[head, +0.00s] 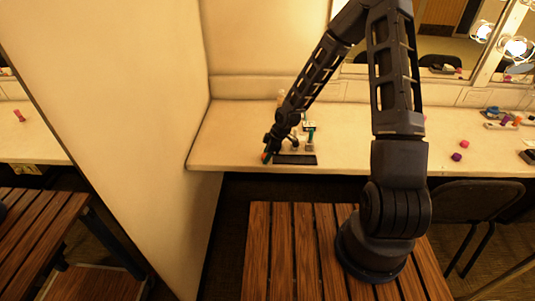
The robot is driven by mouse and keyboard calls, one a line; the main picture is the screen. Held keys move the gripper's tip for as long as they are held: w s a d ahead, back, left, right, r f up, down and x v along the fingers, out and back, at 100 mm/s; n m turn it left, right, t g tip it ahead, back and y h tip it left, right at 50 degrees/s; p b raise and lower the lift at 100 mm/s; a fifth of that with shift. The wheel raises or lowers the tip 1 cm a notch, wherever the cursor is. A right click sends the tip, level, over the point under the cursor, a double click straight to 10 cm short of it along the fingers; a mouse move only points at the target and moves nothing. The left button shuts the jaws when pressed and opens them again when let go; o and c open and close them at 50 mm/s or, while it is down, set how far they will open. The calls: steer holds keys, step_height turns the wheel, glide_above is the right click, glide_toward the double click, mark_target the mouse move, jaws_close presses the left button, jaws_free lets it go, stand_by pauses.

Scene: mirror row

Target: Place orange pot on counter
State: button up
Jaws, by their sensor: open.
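My gripper (270,147) is at the end of my arm, low over the front left part of the counter (225,145). It is open. A small orange-red thing (264,156), perhaps the orange pot, shows at the fingertips beside a bit of teal. It is too small to tell whether it touches the counter or stands between the fingers. Just right of the gripper is a dark flat tray (297,160) at the counter's front edge. My gripper hides part of this area.
Several small bottles (309,139) stand behind the dark tray. A pink pot (465,144) and a purple pot (457,156) sit farther right on the counter. A wall panel (165,120) closes the counter's left end. A dark chair (470,205) stands at the right. The counter's left end is clear.

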steer(key=shift+r, duration=0.15)
steer(key=v, duration=1.2)
steer(key=shift+d, duration=0.15)
steer(key=s+d+r+m+t+h, duration=0.1)
steer(key=s+d+r+m+h, duration=0.15)
steer(key=d+r+m, duration=0.45)
steer(key=s+d+r+m+t+h, duration=0.1)
steer(key=s+d+r+m+h, duration=0.15)
steer(key=d+r, duration=0.7)
steer(key=s+d+r+m+t, duration=0.2)
steer(key=s+d+r+m, duration=0.6)
steer(key=s+r, duration=0.5)
steer(key=s+d, duration=0.2)
steer(key=shift+s+d+r+t+y, duration=0.15)
steer(key=shift+s+r+t+y, duration=0.1)
steer(key=shift+s+t+y, duration=0.05)
